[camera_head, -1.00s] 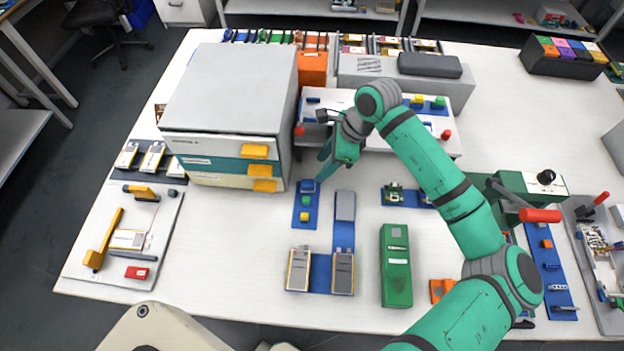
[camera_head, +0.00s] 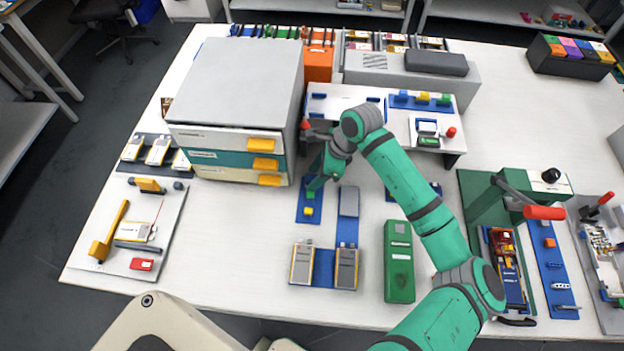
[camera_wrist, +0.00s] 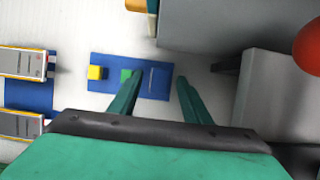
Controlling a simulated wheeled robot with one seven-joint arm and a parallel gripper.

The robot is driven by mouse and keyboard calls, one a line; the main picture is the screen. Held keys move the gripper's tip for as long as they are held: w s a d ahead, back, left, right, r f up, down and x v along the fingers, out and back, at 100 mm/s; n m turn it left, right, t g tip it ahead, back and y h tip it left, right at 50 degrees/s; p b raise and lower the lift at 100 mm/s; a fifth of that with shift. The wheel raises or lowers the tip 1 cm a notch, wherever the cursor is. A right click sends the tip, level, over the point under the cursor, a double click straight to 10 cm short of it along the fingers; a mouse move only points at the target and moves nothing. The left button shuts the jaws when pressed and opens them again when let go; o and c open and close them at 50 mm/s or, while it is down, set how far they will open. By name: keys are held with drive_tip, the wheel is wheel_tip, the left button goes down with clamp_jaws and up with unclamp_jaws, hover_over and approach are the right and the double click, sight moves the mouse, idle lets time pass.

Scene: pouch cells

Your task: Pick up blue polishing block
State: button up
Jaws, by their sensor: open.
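The blue polishing block (camera_wrist: 159,80) lies at one end of a small blue mat (camera_wrist: 110,88), in line with a green block (camera_wrist: 126,76) and a yellow block (camera_wrist: 95,72). In the wrist view my gripper (camera_wrist: 157,79) is open, with one finger on each side of the blue block. Its height above the mat and any contact are hard to tell. In the head view my gripper (camera_head: 314,184) is over the far end of the mat (camera_head: 302,219) and hides the blue block. The green block (camera_head: 310,195) and yellow block (camera_head: 308,211) show below it.
A drawer cabinet (camera_head: 235,85) stands close to the left of my gripper. A white stand (camera_head: 350,103) with a red knob is behind it. A grey-topped block (camera_head: 348,201) and pouch cells (camera_head: 303,264) lie nearby.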

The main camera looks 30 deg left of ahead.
clamp_jaws()
drive_tip(key=shift+r, duration=0.45)
wheel_tip(320, 180, up, 2)
drive_tip(key=s+d+r, duration=0.9)
drive_tip(key=d+r, duration=0.1)
drive_tip(key=shift+s, duration=0.4)
drive_tip(key=c, duration=1)
unclamp_jaws()
drive_tip(key=shift+d, duration=0.1)
drive_tip(key=shift+c, duration=0.2)
